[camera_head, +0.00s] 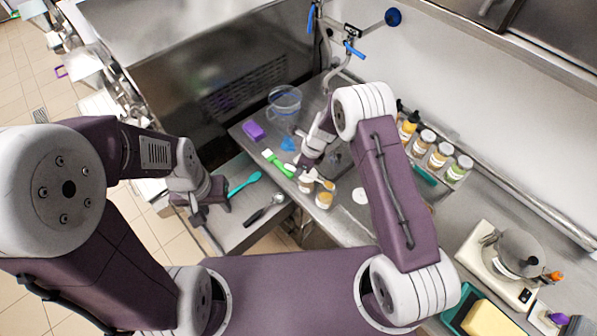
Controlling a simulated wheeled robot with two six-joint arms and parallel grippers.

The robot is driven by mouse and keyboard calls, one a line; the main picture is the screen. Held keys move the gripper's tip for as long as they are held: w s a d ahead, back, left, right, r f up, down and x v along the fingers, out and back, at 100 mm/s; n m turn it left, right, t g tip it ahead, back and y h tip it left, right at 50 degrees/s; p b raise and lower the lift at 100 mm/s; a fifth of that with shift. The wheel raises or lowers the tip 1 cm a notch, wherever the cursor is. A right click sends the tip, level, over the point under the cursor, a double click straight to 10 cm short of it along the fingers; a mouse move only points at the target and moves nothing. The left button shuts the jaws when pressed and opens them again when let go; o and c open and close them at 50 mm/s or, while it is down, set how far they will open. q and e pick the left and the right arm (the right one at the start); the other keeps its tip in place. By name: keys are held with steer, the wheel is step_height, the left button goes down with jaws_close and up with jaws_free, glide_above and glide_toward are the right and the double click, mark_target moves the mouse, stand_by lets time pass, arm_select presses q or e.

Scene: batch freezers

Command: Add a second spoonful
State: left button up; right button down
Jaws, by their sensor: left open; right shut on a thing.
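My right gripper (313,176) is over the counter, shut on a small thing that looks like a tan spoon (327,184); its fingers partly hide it. Just below are two small open jars: one with white sides (305,186), partly covered by the gripper, and one with yellowish contents (324,200). The spoon's tip is close above the jars; I cannot tell whether it touches either or carries anything. My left gripper (198,214) is open and empty at the left edge of the lower steel surface, away from the jars.
A clear jug (285,102), purple block (254,131) and green-handled tool (277,163) lie left of the jars. A teal spoon (245,183) and dark-handled scoop (264,208) lie lower. Several lidded jars (440,155) stand right, with a scale (497,267) nearer.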

steer(key=shift+s+d+r+t+y+b, duration=0.3)
steer(key=shift+d+r+y+b, duration=0.4)
steer(key=shift+b, duration=2.85)
steer(key=shift+s+d+r+t+y+b, duration=0.15)
steer(key=shift+d+r+t+y+b, duration=0.55)
steer(key=shift+b, duration=2.85)
steer(key=d+y+b, duration=0.1)
steer(key=y+b, duration=0.1)
steer(key=b, duration=0.1)
steer(key=s+d+r+t+y+b, duration=0.1)
steer(key=d+y+b, duration=0.1)
steer(key=b, duration=0.2)
steer(key=s+d+r+y+b, duration=0.1)
steer(key=b, duration=0.3)
steer(key=shift+d+r+t+y, duration=0.1)
steer(key=shift+d+t+y, duration=0.2)
steer(key=shift+t+y, duration=0.1)
steer(key=shift+s+d+r+t+y+b, duration=0.15)
steer(key=shift+s+d+r+y+b, duration=0.1)
steer(key=shift+d+r+y+b, duration=0.2)
steer(key=shift+s+d+r+t+y+b, duration=0.2)
steer(key=shift+d+y+b, duration=0.15)
steer(key=shift+y, duration=0.2)
